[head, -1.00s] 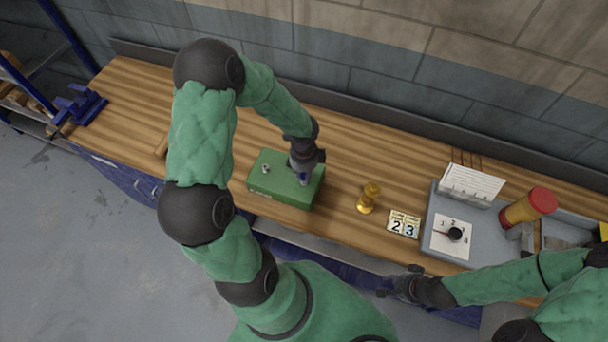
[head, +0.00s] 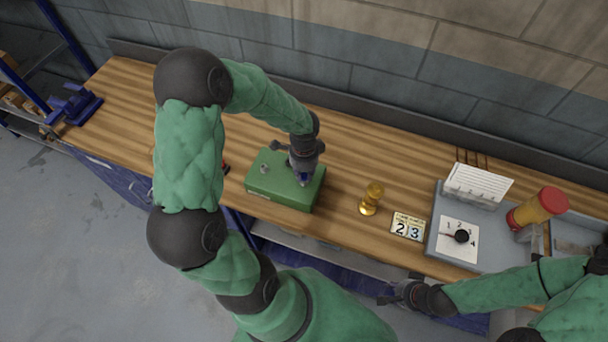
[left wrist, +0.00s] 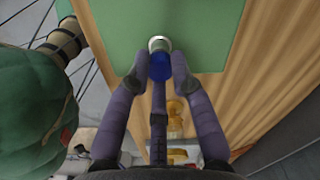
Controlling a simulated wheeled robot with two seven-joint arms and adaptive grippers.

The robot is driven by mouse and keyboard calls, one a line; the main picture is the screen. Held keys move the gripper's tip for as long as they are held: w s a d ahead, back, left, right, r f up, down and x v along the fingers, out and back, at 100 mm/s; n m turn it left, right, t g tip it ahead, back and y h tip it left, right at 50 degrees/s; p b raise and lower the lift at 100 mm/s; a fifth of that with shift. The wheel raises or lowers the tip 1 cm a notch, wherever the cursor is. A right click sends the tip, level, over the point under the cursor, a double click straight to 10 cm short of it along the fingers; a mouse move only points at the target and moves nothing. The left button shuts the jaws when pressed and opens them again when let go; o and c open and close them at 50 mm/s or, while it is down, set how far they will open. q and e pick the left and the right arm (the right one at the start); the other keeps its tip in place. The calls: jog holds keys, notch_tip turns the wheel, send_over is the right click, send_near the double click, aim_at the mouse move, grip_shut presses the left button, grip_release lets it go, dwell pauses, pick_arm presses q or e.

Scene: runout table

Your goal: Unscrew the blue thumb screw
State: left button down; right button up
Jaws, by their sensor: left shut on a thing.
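The blue thumb screw (left wrist: 160,66) stands on the top of the green box (head: 265,192), with a pale metal ring at its far end in the left wrist view. My left gripper (left wrist: 159,70) has one finger on each side of the screw and is shut on it. In the head view the left gripper (head: 303,172) points down onto the right part of the box and mostly hides the screw. My right gripper (head: 388,300) is away from the box, by the table's front edge; its fingers are too small to judge.
A small metal fitting (head: 264,168) sits on the box's left part. To the right are a brass piece (head: 371,198), a number card (head: 408,227), a grey dial panel (head: 441,250) and a red-capped yellow container (head: 538,207). A blue vise (head: 76,104) is at far left.

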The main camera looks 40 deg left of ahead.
pick_arm(q)
jog(key=n+b, duration=0.2)
jog(key=n, duration=0.1)
jog(key=shift+f, duration=0.15)
jog(key=shift+n+b, duration=0.55)
jog(key=shift+n, duration=0.15)
jog(key=shift+r, duration=0.2)
jog(key=n+b, duration=0.2)
jog(key=n, duration=0.1)
jog(key=shift+f, duration=0.15)
jog(key=shift+n+b, duration=0.35)
jog(key=shift+n, duration=0.45)
jog(key=shift+r, duration=0.2)
